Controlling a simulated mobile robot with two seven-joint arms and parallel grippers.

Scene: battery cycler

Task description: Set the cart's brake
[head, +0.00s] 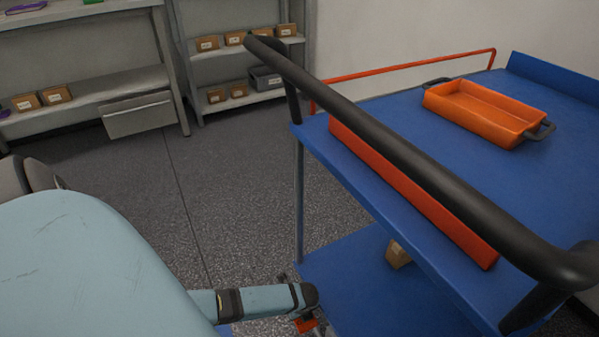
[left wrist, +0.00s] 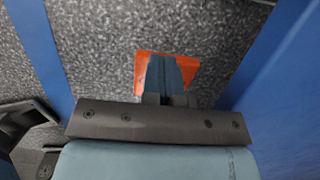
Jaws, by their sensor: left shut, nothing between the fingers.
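The blue cart (head: 370,165) stands on the right in the head view, with a thick black push handle (head: 400,150) along its near side. A small orange piece (head: 305,325), which looks like the brake pedal, shows low by the cart's lower shelf. It also shows in the left wrist view (left wrist: 142,75), beyond my fingers. My left gripper (left wrist: 165,72) is shut and empty, with its fingers in front of the orange pedal. I cannot tell whether they touch it, or whether the pedal is up or down. My right gripper is out of view.
An orange tray (head: 500,128) with dark handles sits on the cart's top. A small box (head: 398,254) is on the lower shelf (head: 350,290). Grey shelving (head: 150,80) with several small boxes stands at the back left. The grey floor (head: 225,190) between is clear.

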